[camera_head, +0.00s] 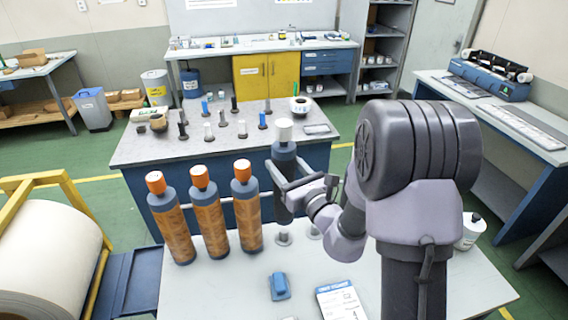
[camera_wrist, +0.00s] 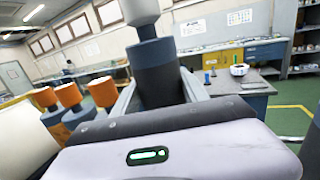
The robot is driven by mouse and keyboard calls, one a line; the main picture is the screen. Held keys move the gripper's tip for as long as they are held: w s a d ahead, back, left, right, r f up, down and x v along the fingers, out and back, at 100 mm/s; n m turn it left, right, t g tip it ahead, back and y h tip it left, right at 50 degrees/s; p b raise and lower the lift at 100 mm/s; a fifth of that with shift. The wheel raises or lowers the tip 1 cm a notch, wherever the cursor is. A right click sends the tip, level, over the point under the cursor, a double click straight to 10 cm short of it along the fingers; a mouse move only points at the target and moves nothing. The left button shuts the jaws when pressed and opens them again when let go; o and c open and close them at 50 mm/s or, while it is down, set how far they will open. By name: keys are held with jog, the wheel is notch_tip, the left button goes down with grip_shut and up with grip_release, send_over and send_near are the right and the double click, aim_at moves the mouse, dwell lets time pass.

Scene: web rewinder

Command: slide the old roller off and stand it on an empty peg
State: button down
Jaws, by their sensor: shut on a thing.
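My gripper (camera_head: 303,186) is shut around a dark grey-blue roller (camera_head: 284,205) with a white top end, and holds it upright. The roller also shows in the wrist view (camera_wrist: 160,72), between the two fingers. Three rollers with orange-brown wraps and orange tops, such as the nearest to the held one (camera_head: 247,210), stand to the left.
The near table (camera_head: 230,285) carries a blue block (camera_head: 279,286), a paper sheet (camera_head: 341,302) and a white bottle (camera_head: 470,231). A bench behind (camera_head: 150,150) holds several small posts. A large white roll (camera_head: 45,260) in a yellow frame is at left.

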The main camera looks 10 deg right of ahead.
notch_tip(320, 180, down, 9)
jog(key=b, duration=0.8)
jog(key=shift+f, duration=0.1)
jog(key=c, duration=0.5)
grip_release()
jog(key=p+v, duration=1.1)
jog(key=v, duration=0.6)
jog(key=shift+s, duration=0.15)
